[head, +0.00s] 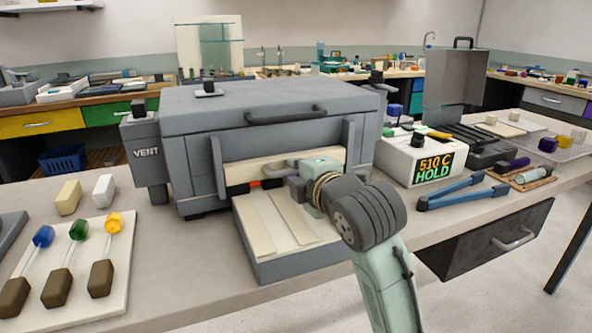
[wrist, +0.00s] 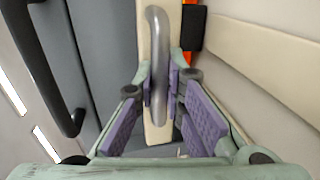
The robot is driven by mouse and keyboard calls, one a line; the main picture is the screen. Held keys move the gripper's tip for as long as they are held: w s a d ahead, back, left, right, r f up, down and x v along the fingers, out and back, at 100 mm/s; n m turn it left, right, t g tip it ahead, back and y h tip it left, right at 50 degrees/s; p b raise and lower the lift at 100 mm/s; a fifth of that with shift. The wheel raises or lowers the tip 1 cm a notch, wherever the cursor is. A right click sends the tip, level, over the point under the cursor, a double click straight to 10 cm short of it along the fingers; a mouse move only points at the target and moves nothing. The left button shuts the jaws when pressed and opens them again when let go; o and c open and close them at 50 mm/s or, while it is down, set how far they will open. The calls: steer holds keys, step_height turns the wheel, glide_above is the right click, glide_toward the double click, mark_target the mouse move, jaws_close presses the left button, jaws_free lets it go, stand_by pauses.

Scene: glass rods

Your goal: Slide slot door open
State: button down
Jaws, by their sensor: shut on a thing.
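The slot door is a cream panel (head: 240,171) across the front of the grey kiln (head: 270,102). It carries a grey bar handle (wrist: 156,30). My gripper (head: 297,172) is at the kiln front, and in the wrist view its purple-padded fingers (wrist: 160,88) are closed around the handle, one on each side. A narrow dark gap with an orange glow (wrist: 190,28) shows along one edge of the door; in the head view the glow (head: 274,183) is just below the panel.
A grey tray with cream slabs (head: 262,228) juts out below the slot. The kiln's upper handle (head: 285,116) and upright side rails (head: 218,160) are close by. A controller reading "510 C HOLD" (head: 397,158) and blue tongs (head: 460,192) lie right; rods on a board (head: 118,258) lie left.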

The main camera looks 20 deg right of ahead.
step_height(320, 180, up, 5)
steer(key=shift+p, duration=1.25)
steer(key=shift+f, duration=0.15)
steer(key=c, duration=1.6)
jaws_free()
steer(key=shift+c, duration=0.2)
steer(key=v, duration=1.2)
